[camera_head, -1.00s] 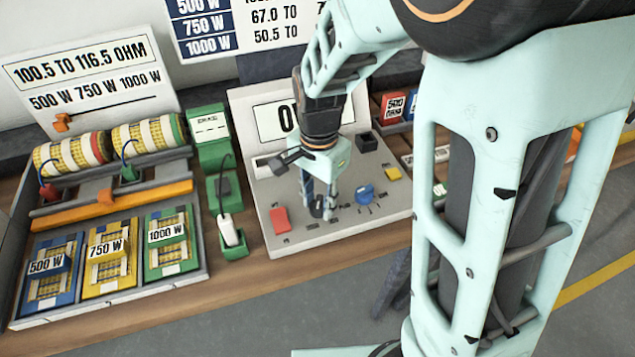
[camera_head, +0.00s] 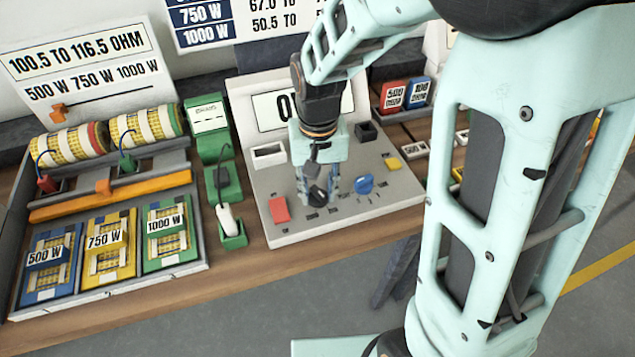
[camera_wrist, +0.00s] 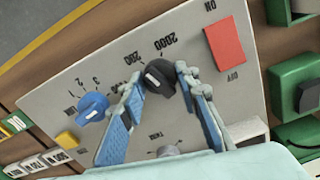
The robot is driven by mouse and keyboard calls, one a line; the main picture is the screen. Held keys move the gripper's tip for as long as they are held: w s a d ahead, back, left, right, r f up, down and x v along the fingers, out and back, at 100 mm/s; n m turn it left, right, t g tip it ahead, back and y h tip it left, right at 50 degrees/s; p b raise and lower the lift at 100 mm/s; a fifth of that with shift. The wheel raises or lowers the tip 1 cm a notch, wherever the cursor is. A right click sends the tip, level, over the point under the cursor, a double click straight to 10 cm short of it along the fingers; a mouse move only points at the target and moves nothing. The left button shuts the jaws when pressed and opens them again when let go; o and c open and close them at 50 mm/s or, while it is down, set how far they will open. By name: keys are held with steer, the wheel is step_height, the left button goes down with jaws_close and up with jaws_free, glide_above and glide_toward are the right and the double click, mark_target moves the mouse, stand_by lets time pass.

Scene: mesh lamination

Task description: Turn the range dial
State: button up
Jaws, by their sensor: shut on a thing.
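The black range dial (camera_wrist: 158,82) sits on the grey meter panel (camera_wrist: 65,97), beside the printed marks 200 and 2000. A white pointer line shows on its top in the wrist view. My gripper (camera_wrist: 160,88) points down with a blue finger on each side of the dial and is shut on it. In the head view the dial (camera_head: 317,197) shows partly behind the fingers of my gripper (camera_head: 318,193). A blue dial (camera_wrist: 92,106) with marks 1, 2 and 3 stands just left of the fingers in the wrist view.
A red ON/OFF switch (camera_wrist: 225,42) and a yellow button (camera_wrist: 66,139) flank the dials. A green stand with a white probe (camera_head: 229,220) is left of the meter. Trays with coils and colored mesh cards (camera_head: 108,250) lie farther left. Red and blue blocks (camera_head: 394,95) stand behind.

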mark_target(318, 191)
steer(key=shift+n, duration=1.1)
steer(key=o, duration=1.2)
steer(key=shift+c, duration=0.2)
step_height(318, 191, up, 12)
